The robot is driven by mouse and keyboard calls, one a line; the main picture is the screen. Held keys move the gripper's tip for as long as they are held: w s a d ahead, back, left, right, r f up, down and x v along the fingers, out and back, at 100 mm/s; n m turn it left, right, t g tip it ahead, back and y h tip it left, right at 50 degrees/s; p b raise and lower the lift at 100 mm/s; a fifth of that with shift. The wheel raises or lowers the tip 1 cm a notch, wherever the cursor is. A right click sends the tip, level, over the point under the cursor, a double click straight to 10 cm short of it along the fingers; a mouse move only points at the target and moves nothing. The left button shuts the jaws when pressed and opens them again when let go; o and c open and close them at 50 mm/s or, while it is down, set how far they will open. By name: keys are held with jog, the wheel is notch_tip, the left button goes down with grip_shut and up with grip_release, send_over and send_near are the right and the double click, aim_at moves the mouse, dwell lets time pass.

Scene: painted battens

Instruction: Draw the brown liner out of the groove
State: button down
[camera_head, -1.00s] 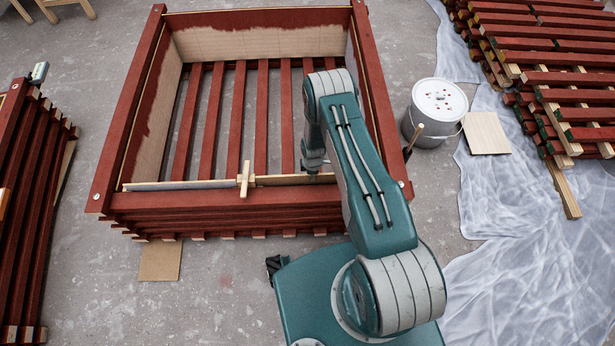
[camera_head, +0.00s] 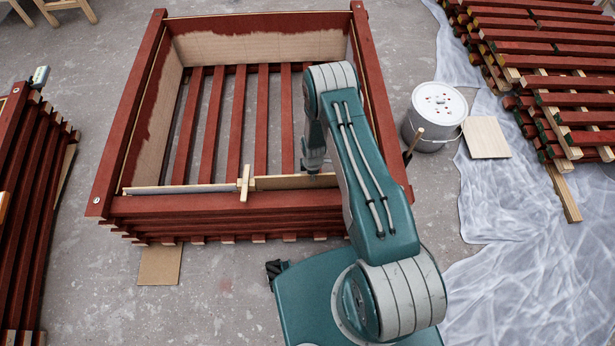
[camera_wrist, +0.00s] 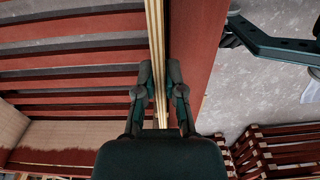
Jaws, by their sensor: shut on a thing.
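The brown liner (camera_head: 292,182) is a thin tan-brown strip on edge along the near rail (camera_head: 200,204) of the red frame, right of a pale wooden cross-shaped piece (camera_head: 244,183). It stands slightly above the rail. My gripper (camera_head: 314,172) is at its right part, beside my forearm, which hides the right end. In the wrist view my gripper (camera_wrist: 159,85) has a finger on each side of pale strip edges (camera_wrist: 155,35) and is shut on the liner. The groove itself is hidden. A grey strip (camera_head: 185,189) lies left of the cross piece.
The frame has a slatted floor (camera_head: 236,120) and partly painted inner walls. A paint bucket (camera_head: 436,115) with a brush stands right of it. Stacked battens (camera_head: 560,80) lie on plastic sheeting at right; another stack (camera_head: 30,210) is at left.

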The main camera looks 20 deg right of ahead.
notch_tip(320, 180, up, 18)
jog(key=shift+r, duration=0.25)
dwell(4.7)
jog(key=shift+r, duration=0.1)
dwell(0.5)
